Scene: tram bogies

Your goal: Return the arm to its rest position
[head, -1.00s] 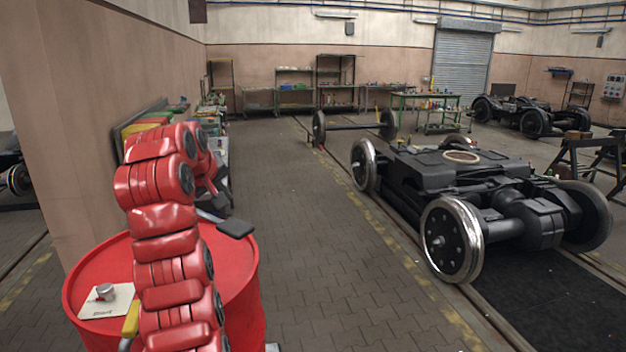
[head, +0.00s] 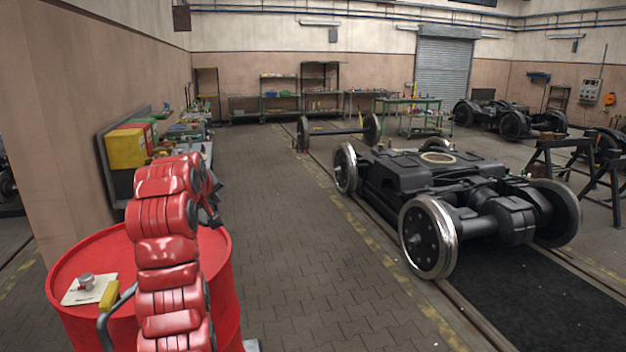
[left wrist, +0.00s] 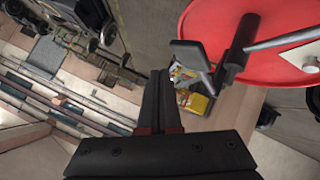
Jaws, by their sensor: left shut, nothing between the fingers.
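My left arm is red and rises in front of the red drum (head: 222,275) in the head view. Its dark gripper (head: 212,208) shows partly behind the arm, beyond the drum's top. In the left wrist view the two dark fingers (left wrist: 160,85) lie together, shut, with nothing held. The red drum top (left wrist: 245,25) is at the upper right there, apart from the fingers. My right gripper is in neither view.
On the drum lie a white card (head: 80,294), a small metal cylinder (head: 86,281) and a yellow-gripped tool (head: 110,294). A cluttered bench (head: 190,130) stands along the left wall. A black bogie (head: 405,180) is at right. The paved aisle (head: 285,240) is clear.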

